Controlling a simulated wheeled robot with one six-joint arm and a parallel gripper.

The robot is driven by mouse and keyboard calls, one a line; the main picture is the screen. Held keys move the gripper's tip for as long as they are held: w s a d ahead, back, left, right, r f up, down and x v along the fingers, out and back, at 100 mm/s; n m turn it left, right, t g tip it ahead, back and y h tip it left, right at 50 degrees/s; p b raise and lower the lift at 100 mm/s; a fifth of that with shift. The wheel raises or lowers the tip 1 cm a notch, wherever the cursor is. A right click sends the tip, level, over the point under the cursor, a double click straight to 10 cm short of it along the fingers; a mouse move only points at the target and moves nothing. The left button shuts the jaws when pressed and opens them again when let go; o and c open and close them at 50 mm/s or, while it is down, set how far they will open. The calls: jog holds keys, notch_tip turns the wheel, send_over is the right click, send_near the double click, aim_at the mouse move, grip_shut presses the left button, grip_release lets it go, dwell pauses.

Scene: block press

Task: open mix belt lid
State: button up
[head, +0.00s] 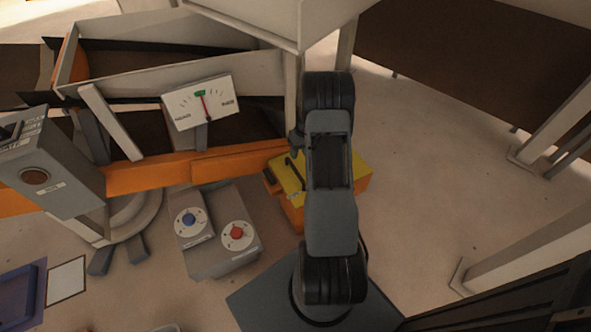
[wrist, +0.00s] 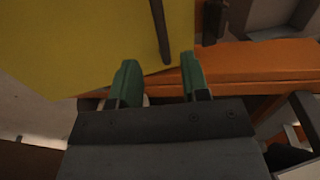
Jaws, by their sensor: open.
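The yellow lid (head: 283,183) tops an orange box (head: 361,185) beside my arm in the head view and looks closed. A dark bar handle (head: 296,172) runs across it. In the wrist view the lid (wrist: 75,40) fills the upper left, and the handle (wrist: 159,30) comes down from the top edge. My gripper (wrist: 158,72) is open, with its two green fingers apart and nothing held. The handle's lower end shows just beyond the gap between the fingertips; I cannot tell whether they touch it. In the head view my arm hides the fingers and part of the lid.
An orange beam (head: 150,175) runs left from the box, under a dial gauge (head: 201,103). A grey control box (head: 222,262) with a blue and a red knob stands at lower left of the lid. Pale posts stand at right; the floor (head: 430,170) between is clear.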

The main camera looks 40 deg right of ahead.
aim_at(295, 169)
jog(key=f, duration=0.2)
jog(key=a+f+b, duration=0.1)
jog(key=f, duration=0.2)
jog(key=f+b, duration=0.1)
jog(key=f, duration=0.2)
jog(key=shift+w+a+f, duration=0.1)
jog(key=shift+a, duration=0.2)
jog(key=shift+c, duration=0.3)
grip_shut()
